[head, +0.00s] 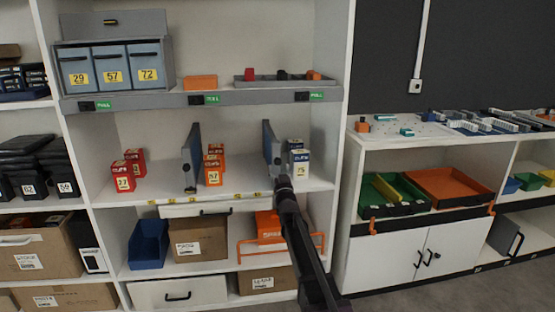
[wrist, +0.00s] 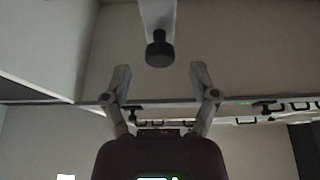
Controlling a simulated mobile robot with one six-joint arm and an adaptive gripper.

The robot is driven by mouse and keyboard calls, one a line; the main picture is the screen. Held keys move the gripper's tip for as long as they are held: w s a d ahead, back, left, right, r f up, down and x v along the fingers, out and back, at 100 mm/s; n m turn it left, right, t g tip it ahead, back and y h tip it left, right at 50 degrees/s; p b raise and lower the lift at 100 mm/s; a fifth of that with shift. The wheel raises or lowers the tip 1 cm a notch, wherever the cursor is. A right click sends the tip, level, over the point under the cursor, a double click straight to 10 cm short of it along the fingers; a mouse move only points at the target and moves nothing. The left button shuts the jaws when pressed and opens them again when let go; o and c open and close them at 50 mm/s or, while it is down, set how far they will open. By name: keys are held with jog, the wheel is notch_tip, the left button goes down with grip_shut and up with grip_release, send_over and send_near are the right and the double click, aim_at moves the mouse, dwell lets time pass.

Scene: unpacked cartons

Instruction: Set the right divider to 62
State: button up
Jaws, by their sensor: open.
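The right divider (head: 269,147) is an upright grey-blue panel on the middle shelf, between the orange cartons and the white-blue cartons. My gripper (head: 282,183) is at the shelf front, close to the divider's lower front. In the wrist view, a pale upright piece, apparently the divider (wrist: 157,12), ends in a dark round knob (wrist: 159,52). My gripper (wrist: 160,72) is open there, its two fingers apart with the knob just beyond the gap between the tips. Small yellow labels (head: 228,210) line the shelf edge; their numbers are too small to read.
The left divider (head: 190,160) stands left of the orange cartons (head: 213,172) marked 57. Red cartons (head: 123,183) marked 27 stand further left. White-blue cartons (head: 299,168) marked 75 stand close right of the right divider. Free shelf lies between the orange cartons and the right divider.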

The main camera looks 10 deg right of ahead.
aim_at(278, 163)
jog(key=shift+p+x, duration=0.5)
jog(key=shift+x, duration=1.3)
grip_shut()
